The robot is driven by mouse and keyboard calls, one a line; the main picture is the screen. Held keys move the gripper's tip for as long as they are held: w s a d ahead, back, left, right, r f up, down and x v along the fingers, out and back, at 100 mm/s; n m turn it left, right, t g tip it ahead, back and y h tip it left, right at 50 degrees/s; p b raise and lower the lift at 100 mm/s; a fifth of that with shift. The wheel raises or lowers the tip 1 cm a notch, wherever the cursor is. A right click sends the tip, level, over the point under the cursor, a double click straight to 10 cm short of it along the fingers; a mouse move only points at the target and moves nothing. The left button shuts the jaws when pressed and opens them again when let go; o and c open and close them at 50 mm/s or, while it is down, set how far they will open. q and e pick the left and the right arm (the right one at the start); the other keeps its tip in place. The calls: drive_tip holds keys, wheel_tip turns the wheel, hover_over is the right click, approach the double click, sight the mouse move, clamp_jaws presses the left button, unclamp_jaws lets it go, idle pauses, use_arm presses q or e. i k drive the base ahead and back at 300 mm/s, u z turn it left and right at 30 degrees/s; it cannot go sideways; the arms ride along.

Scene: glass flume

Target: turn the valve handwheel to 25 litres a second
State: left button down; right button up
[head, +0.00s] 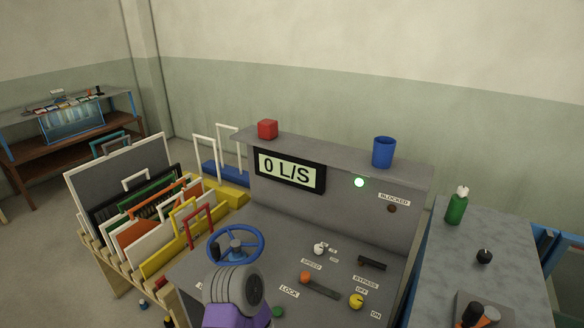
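My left arm comes up from the bottom edge, with a grey wrist (235,287) in front of the near part of the wheel. My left gripper is at the wheel's near side, its fingers mostly hidden behind the wrist. I cannot tell whether they grip the rim. My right gripper is out of view.
A green lamp (359,183) is lit; the lamp under the BLOCKED label (394,199) is dark. An orange-ended lever (320,287) and a yellow knob (356,301) sit right of the wheel. A rack of framed panels (120,180) stands close on the left.

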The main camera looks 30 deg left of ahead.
sight(214, 253)
drive_tip(key=u, duration=1.55)
